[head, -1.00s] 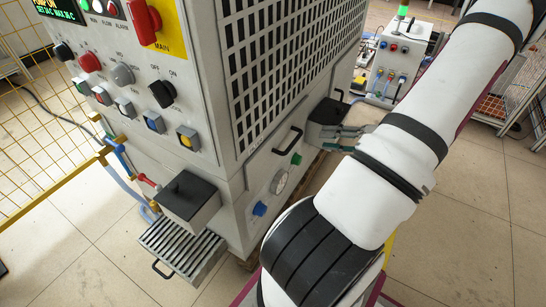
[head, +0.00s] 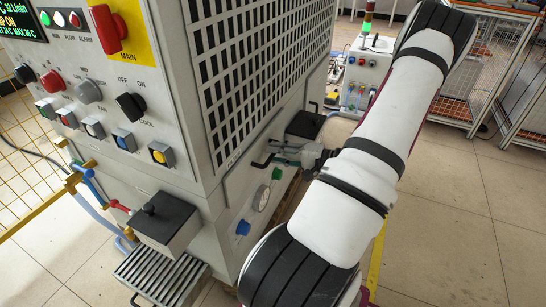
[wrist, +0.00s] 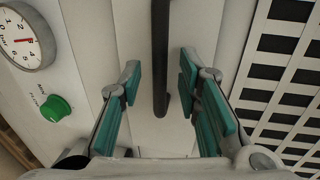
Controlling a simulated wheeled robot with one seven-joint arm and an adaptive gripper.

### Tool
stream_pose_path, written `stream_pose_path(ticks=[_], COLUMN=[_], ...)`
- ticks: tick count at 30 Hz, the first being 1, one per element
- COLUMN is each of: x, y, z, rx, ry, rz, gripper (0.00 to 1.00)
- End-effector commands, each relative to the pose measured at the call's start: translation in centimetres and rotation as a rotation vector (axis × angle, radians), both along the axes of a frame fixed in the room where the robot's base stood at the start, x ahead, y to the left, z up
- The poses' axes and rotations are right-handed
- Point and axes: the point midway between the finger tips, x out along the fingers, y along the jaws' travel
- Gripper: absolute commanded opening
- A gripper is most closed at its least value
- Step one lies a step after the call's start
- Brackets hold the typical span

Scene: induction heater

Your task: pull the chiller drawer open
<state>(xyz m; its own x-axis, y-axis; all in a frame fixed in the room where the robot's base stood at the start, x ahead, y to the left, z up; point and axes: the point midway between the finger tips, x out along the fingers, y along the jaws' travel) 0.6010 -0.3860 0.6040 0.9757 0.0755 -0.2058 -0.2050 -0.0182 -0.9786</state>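The chiller cabinet (head: 255,85) is a large grey machine with a black-slotted side. On its side is a panel with a black bar handle (head: 262,162), partly hidden behind my gripper in the head view. In the wrist view the black handle (wrist: 160,60) runs down from the top edge across a pale panel (wrist: 138,65), which I take to be the drawer front. My gripper (wrist: 160,90) is open, with teal pads on either side of the handle and gaps on both sides. In the head view my gripper (head: 284,153) is at the handle.
A green knob (wrist: 56,108) and a round gauge (wrist: 27,36) sit beside the panel. A black-topped box (head: 166,220) and a slatted tray (head: 160,275) jut from the front. A smaller grey unit (head: 365,70) stands behind.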

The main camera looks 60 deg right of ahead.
Motion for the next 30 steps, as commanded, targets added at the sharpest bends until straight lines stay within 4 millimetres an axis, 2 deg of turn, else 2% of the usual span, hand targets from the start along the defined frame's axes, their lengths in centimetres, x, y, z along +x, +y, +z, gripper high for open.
stream_pose_path(ticks=[6,15,19,30], x=[1.6,1.7,1.7,1.2], y=[0.1,0.2,0.1,0.1], z=[-0.4,-0.4,-0.4,-0.4], rx=[0.000,0.000,0.000,0.000], ry=[0.000,0.001,0.001,0.002], rz=[0.000,0.000,0.000,-0.001], gripper=[0.31,0.31,0.01,0.00])
